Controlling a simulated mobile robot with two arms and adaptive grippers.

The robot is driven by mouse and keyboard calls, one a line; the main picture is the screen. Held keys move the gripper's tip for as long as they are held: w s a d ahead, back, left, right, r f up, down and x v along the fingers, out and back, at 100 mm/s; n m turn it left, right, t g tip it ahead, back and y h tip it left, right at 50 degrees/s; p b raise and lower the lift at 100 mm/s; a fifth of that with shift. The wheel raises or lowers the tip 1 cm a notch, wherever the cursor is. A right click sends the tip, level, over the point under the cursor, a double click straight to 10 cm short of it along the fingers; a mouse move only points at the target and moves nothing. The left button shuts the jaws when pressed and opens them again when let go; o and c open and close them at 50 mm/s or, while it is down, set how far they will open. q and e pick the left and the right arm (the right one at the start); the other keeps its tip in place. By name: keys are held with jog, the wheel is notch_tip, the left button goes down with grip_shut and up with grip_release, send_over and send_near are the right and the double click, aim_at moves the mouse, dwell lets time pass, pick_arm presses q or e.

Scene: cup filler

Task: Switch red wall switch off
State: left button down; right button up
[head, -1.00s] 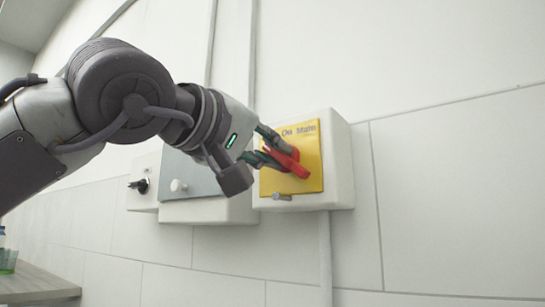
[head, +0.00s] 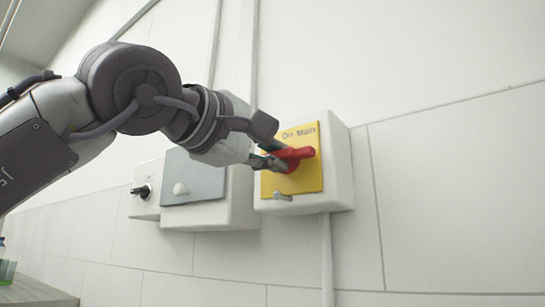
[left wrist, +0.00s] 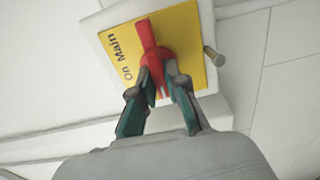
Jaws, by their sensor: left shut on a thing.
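The red wall switch (head: 295,155) sits on a yellow plate (head: 312,181) marked "On Main", on the front of a white box (head: 338,165) on the wall. In the head view its handle lies close to level, its free end to the right. My left gripper (head: 274,158) is shut on the switch from the left. In the left wrist view the red switch (left wrist: 148,42) is between the two fingers of my left gripper (left wrist: 156,82). The fingers hide part of it. My right gripper is not in view.
A small metal peg (head: 283,197) sticks out below the switch. To the left are a white box with a grey panel (head: 196,178) and a smaller box with a black knob (head: 141,190). A counter (head: 40,296) is at the lower left.

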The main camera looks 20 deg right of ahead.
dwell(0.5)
pick_arm(q)
jog(key=c, duration=1.2)
grip_release()
jog(key=shift+a, duration=0.1)
jog(key=v, duration=1.2)
